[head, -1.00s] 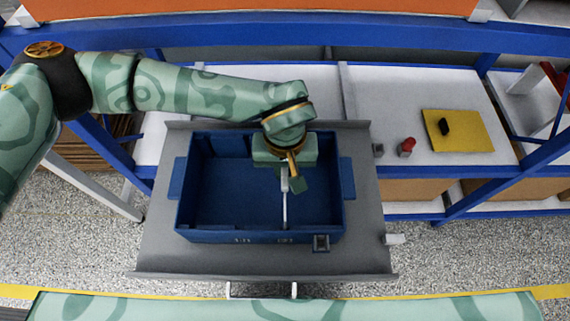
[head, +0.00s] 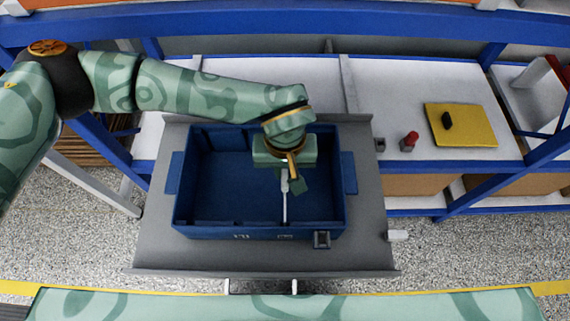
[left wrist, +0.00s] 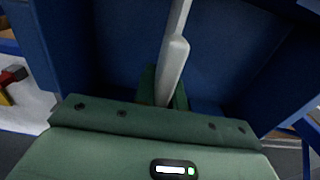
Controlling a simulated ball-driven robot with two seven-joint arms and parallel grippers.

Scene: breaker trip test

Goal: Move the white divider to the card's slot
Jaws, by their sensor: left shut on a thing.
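The white divider (head: 285,207) stands on edge inside the blue bin (head: 178,213), right of the bin's middle, running front to back. It also shows in the left wrist view (left wrist: 173,62), reaching up from between my fingers. My left gripper (head: 289,180) is over the right part of the bin and shut on the divider near its top. The gripper and wrist hide the divider's far part. Small marks (head: 242,236) show on the bin's front wall; I cannot read them or tell which one is the card. My right gripper is not in view.
The bin stands on a grey tray (head: 190,258). A small dark block (head: 321,240) is at the bin's front right. On the white shelf to the right are a red-topped piece (head: 410,141) and a yellow plate (head: 475,128) with a black object (head: 447,121).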

